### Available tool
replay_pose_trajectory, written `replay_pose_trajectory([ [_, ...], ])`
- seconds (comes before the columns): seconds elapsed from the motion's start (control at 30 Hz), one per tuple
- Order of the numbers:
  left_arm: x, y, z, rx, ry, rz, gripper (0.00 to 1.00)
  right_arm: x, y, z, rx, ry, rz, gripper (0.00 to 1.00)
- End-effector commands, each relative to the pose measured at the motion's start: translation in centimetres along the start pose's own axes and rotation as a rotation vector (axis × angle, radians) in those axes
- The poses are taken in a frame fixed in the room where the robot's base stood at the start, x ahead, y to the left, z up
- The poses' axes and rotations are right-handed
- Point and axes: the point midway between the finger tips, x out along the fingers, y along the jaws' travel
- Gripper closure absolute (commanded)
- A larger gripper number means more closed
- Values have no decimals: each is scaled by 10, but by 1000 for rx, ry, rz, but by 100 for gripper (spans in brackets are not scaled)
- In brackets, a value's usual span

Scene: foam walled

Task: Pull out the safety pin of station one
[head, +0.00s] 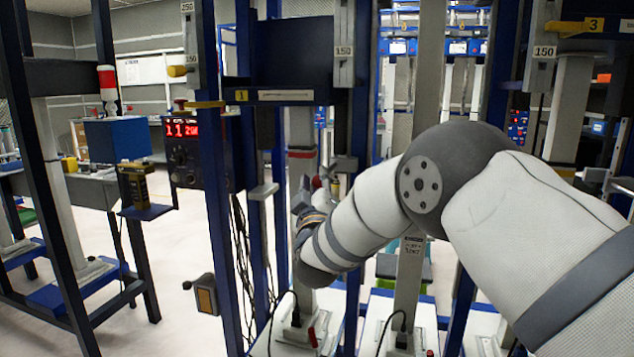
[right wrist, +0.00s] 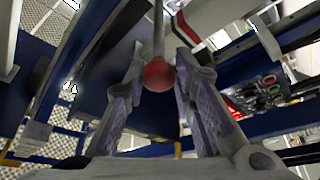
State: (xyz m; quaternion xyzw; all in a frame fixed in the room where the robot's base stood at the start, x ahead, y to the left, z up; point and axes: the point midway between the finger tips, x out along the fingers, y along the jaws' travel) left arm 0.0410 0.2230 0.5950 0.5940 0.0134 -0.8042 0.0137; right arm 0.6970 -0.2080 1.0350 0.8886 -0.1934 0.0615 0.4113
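Station one (head: 268,96) is a blue frame with a yellow tag marked 1, in the middle left of the head view. In the right wrist view a red ball knob (right wrist: 158,76) sits on the end of a thin grey rod. My right gripper (right wrist: 160,62) has its two fingers around the knob, one on each side, close against it. In the head view my right gripper (head: 318,192) is small, at the grey column below the tag, partly hidden by my own wrist. My left gripper is out of view.
A control box with red digits (head: 190,140) hangs left of station one. Blue uprights stand on both sides. A station tagged 3 (head: 592,25) is at the right. A red and white lamp (head: 108,82) tops a blue box at the left.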

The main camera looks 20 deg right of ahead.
Motion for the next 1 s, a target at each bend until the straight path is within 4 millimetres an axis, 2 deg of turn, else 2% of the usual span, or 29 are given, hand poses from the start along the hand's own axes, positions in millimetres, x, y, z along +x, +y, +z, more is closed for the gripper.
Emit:
replay_pose_trajectory([
  [0.07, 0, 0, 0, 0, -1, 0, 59, 0, -2, 0, -1, 0, -3, 57],
  [0.4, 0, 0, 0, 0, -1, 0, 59, -5, -1, 0, -1, 0, -2, 57],
  [0.47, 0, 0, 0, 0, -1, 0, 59, -14, -1, -1, -2, 1, -3, 57],
  [0.7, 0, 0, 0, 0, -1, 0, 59, -79, -1, 0, -5, 1, -5, 57],
  [0.8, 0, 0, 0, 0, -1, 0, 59, -101, -1, 0, -4, 1, -4, 57],
  [1.0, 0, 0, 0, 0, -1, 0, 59, -120, 0, 0, -2, 0, -2, 57],
])
